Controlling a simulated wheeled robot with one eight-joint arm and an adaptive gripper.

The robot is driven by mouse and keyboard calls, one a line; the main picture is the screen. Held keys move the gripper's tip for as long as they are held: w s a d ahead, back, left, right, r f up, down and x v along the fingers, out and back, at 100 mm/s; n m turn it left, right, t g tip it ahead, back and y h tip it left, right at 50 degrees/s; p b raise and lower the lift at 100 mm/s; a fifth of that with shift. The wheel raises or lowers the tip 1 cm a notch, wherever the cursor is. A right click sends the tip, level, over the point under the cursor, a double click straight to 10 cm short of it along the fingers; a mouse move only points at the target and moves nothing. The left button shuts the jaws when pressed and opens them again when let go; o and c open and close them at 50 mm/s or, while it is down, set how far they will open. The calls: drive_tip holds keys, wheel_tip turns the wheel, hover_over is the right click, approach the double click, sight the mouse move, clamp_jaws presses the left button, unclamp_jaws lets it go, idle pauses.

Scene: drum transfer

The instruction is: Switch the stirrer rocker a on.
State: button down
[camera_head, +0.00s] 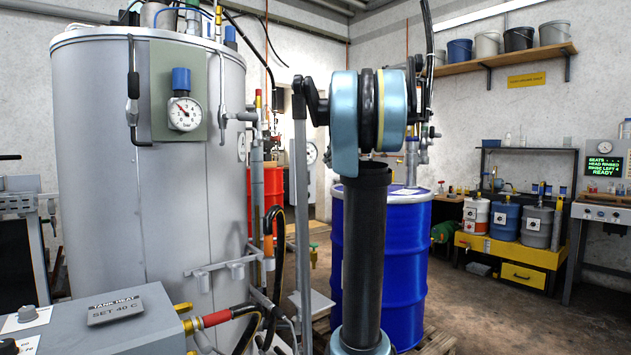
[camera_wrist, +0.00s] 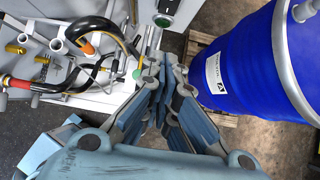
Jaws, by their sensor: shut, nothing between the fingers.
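My gripper (camera_wrist: 166,72) shows in the wrist view with its grey-blue fingers together and nothing between them. It hangs above the floor, between the pipework at the left and the blue drum (camera_wrist: 237,65) at the right. I cannot make out a rocker marked "a" in either view. In the wrist view a dark fitting with a green centre (camera_wrist: 165,20) lies beyond the fingertips; I cannot tell whether it is a switch. In the head view my arm stands in the middle and the gripper cannot be picked out.
A large grey tank (camera_head: 130,200) with a dial gauge (camera_head: 184,113) fills the left. A "TANK HEAT" box (camera_head: 110,325) stands in front of it with hoses. The blue drum (camera_head: 410,250) stands behind my arm on a pallet (camera_head: 438,340). Open floor (camera_head: 520,315) lies at the right.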

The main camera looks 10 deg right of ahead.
sight(307, 178)
drive_tip(key=shift+f, duration=0.1)
drive_tip(key=shift+w+a+r+x, duration=0.2)
drive_tip(key=shift+w+r+x, duration=0.15)
drive_tip(key=shift+x, duration=1.75)
drive_tip(key=shift+w+a+r+x, duration=0.2)
drive_tip(key=shift+w+x, duration=0.1)
drive_tip(key=shift+x, duration=1.85)
drive_tip(key=shift+w+a+r+x, duration=0.15)
drive_tip(key=shift+w+r+x, duration=0.2)
drive_tip(key=shift+x, duration=1.75)
drive_tip(key=shift+f, duration=0.1)
drive_tip(key=shift+w+a+f, duration=0.1)
drive_tip(key=shift+w+a, duration=0.05)
drive_tip(key=shift+w, duration=0.1)
drive_tip(key=shift+r, duration=0.2)
